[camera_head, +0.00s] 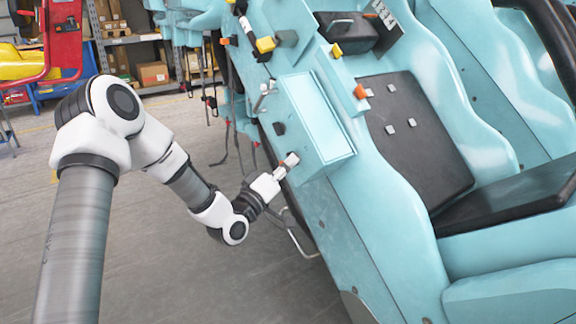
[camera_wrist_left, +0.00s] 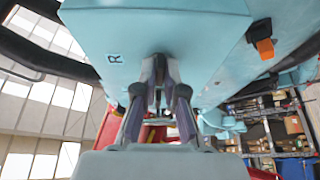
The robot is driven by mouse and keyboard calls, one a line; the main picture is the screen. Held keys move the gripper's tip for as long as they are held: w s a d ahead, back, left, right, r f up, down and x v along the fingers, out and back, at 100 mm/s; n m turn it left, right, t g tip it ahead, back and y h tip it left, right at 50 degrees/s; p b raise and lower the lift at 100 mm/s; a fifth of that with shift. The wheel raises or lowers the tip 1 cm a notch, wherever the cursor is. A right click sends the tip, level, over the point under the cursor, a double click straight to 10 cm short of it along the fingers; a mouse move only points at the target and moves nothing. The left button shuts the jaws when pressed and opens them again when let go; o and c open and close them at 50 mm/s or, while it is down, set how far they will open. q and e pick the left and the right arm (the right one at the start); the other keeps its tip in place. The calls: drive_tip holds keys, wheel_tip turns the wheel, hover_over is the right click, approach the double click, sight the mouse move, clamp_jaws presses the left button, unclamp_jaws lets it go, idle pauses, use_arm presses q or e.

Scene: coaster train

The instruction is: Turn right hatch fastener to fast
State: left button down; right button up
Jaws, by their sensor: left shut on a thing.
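The light-blue hatch box (camera_head: 318,125) sits on the side of the coaster car. My left gripper (camera_head: 288,163) is at its lower front edge, at the right hatch fastener, which the fingers mostly hide. In the left wrist view, the hatch box (camera_wrist_left: 165,28) fills the top and carries a letter R. My left gripper (camera_wrist_left: 160,72) is shut on the fastener there, with both fingers close together. I cannot tell the fastener's exact angle. Another metal fastener (camera_head: 265,97) sticks out at the box's upper left corner, with no gripper at it. My right gripper is not in view.
An orange-tipped latch (camera_head: 360,91) stands beside the box. Black seat pads (camera_head: 415,140) lie to the right. The floor (camera_head: 180,270) to the left is clear.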

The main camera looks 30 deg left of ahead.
use_arm(q)
drive_tip(key=c, duration=1.3)
unclamp_jaws()
drive_tip(key=shift+o, duration=0.2)
drive_tip(key=d+v, duration=0.1)
drive_tip(key=v, duration=1.1)
drive_tip(key=shift+a, duration=0.45)
drive_tip(key=shift+f, duration=0.15)
